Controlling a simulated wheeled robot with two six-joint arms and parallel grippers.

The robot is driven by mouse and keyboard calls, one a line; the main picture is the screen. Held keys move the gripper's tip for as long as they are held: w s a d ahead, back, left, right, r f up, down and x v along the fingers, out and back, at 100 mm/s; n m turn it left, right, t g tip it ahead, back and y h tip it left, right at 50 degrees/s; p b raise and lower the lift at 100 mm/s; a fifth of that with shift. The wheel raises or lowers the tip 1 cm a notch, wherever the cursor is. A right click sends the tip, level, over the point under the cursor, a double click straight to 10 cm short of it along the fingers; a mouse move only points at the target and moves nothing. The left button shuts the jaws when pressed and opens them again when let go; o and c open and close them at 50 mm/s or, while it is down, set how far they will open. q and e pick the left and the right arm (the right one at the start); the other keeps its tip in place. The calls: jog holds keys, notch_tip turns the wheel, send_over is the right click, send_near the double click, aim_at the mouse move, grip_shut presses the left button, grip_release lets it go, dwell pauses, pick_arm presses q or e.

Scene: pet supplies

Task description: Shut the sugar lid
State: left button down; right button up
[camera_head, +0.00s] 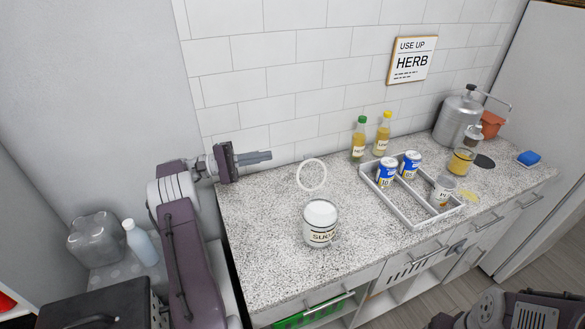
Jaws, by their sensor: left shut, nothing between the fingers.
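The sugar jar (319,233) is a white, round container with a dark "SUGAR" label, upright near the middle of the counter's front. Its top shows white. A pale ring-shaped piece, seemingly the lid (299,176), shows just above and behind the jar, with the counter visible through it. I cannot tell how it joins the jar. My left gripper (262,157) is shut and empty, to the left of and behind the lid, near the tiled wall and apart from both. Part of my right arm shows at the bottom right; its fingers are out of frame.
A white divided tray (393,207) right of the jar holds blue-and-white cans (387,172) and a cup (443,190). Two bottles (359,139) stand behind it. A metal canister (458,122) and a blue sponge (528,158) are farther right. Counter around the jar is clear.

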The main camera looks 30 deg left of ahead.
aim_at(310, 172)
pick_arm(q)
jog(key=w+d+r+p, duration=0.2)
jog(key=d+p, duration=0.1)
jog(key=d, duration=0.6)
jog(key=shift+w+d+n+t+y+p, duration=0.2)
jog(key=shift+n+t+y+p, duration=0.1)
jog(key=shift+t, duration=0.1)
